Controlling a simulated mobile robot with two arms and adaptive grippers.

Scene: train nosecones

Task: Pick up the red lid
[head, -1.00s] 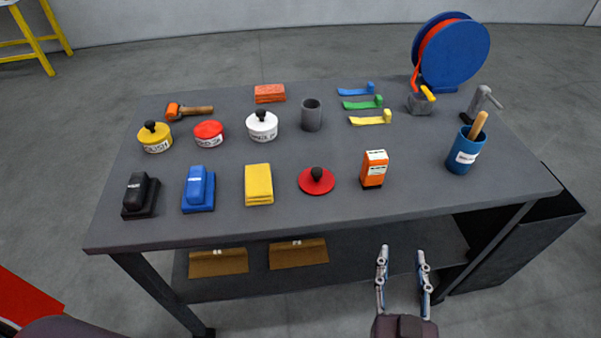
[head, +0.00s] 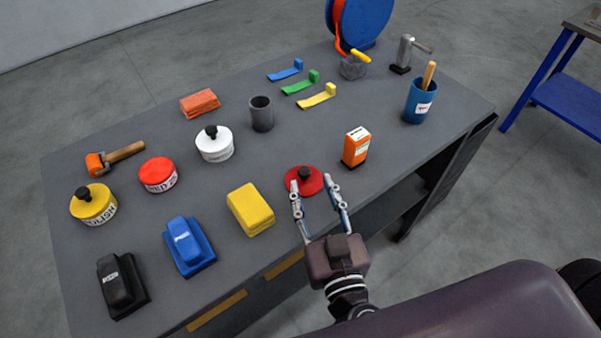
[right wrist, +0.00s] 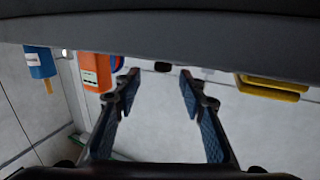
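The red lid (head: 311,187) is a flat red disc with a black knob (head: 304,173), lying on the grey table near its front edge. My right gripper (head: 313,186) is open and empty, its two fingers spread at the near side of the lid and reaching over its edge in the head view. In the right wrist view, which looks upside down, the open fingers (right wrist: 160,80) flank a small dark shape (right wrist: 162,67), perhaps the knob. The red disc cannot be made out there. My left gripper is not in view.
An orange box (head: 355,150) stands right of the lid and a yellow block (head: 250,208) lies left of it. A red tin (head: 158,176), a white tin (head: 215,149) and a grey cup (head: 262,118) stand farther off. A blue cup (head: 417,106) is at the right.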

